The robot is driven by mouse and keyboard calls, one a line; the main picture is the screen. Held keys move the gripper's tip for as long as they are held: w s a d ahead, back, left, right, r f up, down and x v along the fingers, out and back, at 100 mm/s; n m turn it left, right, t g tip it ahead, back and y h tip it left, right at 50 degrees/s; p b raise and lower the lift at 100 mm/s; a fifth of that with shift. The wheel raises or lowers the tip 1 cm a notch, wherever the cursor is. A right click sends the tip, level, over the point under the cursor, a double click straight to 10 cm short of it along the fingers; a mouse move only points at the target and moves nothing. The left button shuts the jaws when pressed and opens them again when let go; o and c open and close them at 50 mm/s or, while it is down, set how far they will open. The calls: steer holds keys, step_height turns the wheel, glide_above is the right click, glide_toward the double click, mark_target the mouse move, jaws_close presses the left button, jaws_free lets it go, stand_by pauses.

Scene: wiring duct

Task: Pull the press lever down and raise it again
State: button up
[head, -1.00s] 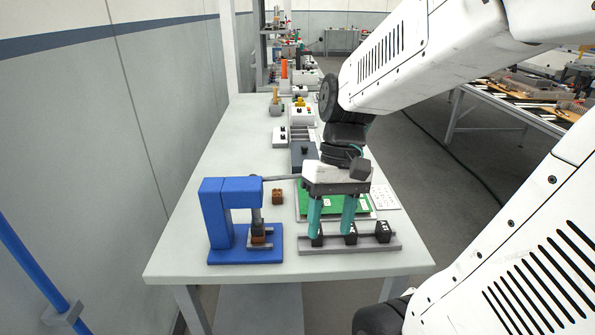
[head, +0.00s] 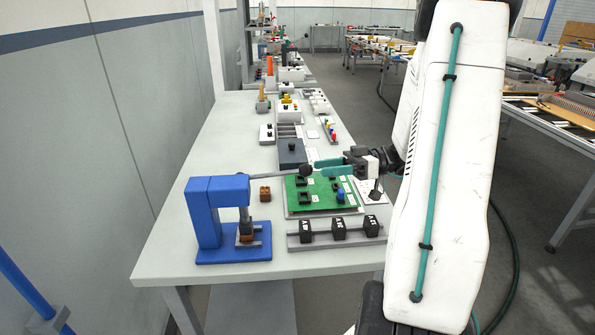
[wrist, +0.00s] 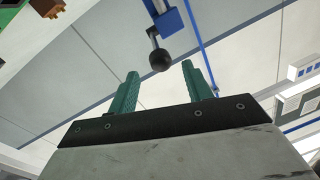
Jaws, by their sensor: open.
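The blue press (head: 205,215) stands at the left front of the table. Its grey lever (head: 275,176) runs right from the press head and ends in a black ball knob (head: 305,170). The lever is about level. My gripper (head: 316,166) points left, its teal fingers open and empty, with the tips close to the knob. In the wrist view the knob (wrist: 160,60) is just beyond and between the two fingertips (wrist: 160,74); I cannot tell whether any finger touches it. A brown block (head: 246,232) sits under the press ram.
A green board (head: 325,203) with black parts lies below my gripper. A grey rail (head: 300,243) with black blocks is in front of it. A dark grey box (head: 291,153) stands behind the lever knob.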

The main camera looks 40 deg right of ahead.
mark_target(298, 170)
steer(key=x, duration=0.7)
steer(key=shift+w+a+r, duration=0.1)
steer(key=shift+w+a, duration=0.05)
steer(key=shift+a, duration=0.2)
jaws_close()
